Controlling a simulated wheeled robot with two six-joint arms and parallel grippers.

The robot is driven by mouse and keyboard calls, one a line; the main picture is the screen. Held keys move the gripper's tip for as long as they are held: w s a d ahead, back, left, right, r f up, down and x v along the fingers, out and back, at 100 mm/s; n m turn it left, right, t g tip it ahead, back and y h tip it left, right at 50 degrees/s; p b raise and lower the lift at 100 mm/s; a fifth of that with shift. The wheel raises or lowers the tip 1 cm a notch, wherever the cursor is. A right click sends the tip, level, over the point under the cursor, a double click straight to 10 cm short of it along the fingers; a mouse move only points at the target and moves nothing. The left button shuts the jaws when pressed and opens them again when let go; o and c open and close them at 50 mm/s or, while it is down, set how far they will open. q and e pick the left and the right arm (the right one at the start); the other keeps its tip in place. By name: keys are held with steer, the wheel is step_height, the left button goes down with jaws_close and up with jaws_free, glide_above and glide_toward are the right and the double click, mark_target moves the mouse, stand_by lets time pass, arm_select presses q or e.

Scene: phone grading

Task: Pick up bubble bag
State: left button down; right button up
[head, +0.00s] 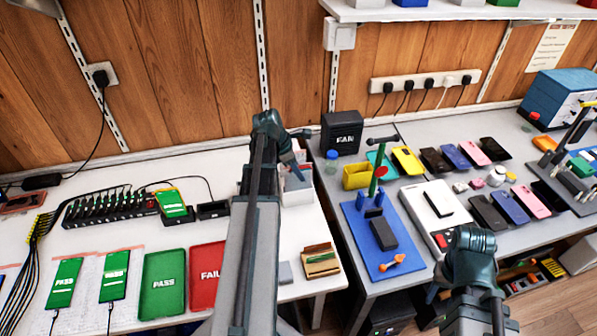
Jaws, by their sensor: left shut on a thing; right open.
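My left gripper (298,172) is at the far edge of the white bench, pointing down at a pale bin (296,194). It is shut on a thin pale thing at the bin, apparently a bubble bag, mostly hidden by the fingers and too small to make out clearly. White bubble-textured sheets (88,262) lie at the left, under phones with green PASS screens. My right gripper (432,292) is open at the lower right, over the front edge of the grey bench; its fingers are partly hidden by the wrist.
A green PASS tray (163,283) and a red FAIL tray (207,275) lie on the white bench. A gap separates the benches.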

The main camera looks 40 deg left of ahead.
arm_select(q)
steer(key=shift+s+a+f, duration=0.1)
steer(key=shift+f, duration=0.05)
stand_by(0.3)
steer(key=c, duration=0.6)
jaws_free()
steer(key=p+v, duration=1.2)
steer(key=v, duration=0.1)
steer(key=shift+s+r, duration=0.15)
steer(key=shift+r, duration=0.15)
steer(key=shift+a, duration=0.1)
